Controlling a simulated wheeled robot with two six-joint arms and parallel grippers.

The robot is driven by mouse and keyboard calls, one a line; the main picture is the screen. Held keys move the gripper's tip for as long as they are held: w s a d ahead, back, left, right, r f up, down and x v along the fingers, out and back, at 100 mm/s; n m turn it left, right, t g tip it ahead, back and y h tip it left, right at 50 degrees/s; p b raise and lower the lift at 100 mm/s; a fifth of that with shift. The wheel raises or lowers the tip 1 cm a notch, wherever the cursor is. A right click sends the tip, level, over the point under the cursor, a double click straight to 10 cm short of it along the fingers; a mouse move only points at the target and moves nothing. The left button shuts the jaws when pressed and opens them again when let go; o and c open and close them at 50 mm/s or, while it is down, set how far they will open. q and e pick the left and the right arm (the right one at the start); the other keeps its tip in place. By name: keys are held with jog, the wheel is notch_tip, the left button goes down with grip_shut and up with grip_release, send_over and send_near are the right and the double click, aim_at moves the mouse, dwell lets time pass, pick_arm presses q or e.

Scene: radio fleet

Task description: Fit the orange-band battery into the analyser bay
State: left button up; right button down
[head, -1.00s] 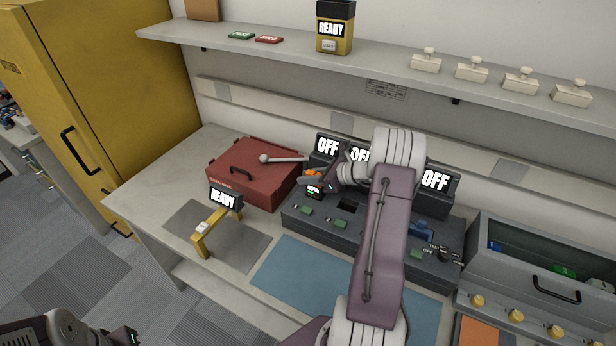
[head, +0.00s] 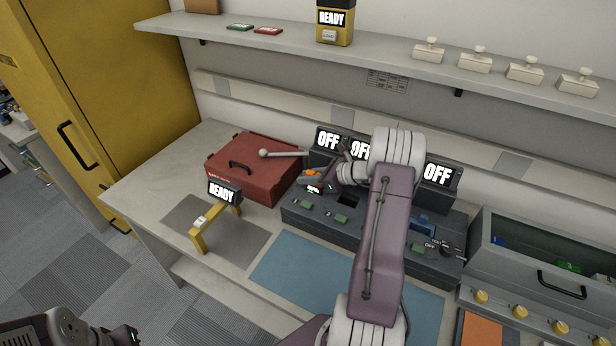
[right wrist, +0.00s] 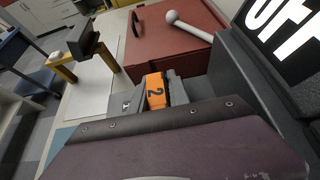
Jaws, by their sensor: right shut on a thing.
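The orange-band battery shows its orange face with a black 2 in the right wrist view (right wrist: 155,91); in the head view only a small orange part (head: 313,173) shows. My right gripper (head: 320,182) is shut on it over the left end of the dark grey analyser (head: 292,214). The arm hides much of the analyser, and I cannot tell whether the battery touches a bay. A dark open slot (head: 348,199) lies just right of the gripper. The visible analyser screens (head: 438,174) read OFF. At the lower left is my left arm's end (head: 118,338); its fingers do not show.
A red case (head: 253,168) with a pale-knobbed rod above its corner stands left of the analyser. A yellow stand with a READY screen (head: 224,192) is in front. A blue mat (head: 300,275) is clear. A grey bin (head: 530,255) stands right; a shelf hangs above.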

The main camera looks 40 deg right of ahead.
jog(key=shift+f, duration=0.35)
jog(key=c, duration=1.2)
grip_release()
jog(key=shift+o, duration=0.2)
jog(key=v, duration=0.9)
jog(key=shift+b, duration=0.35)
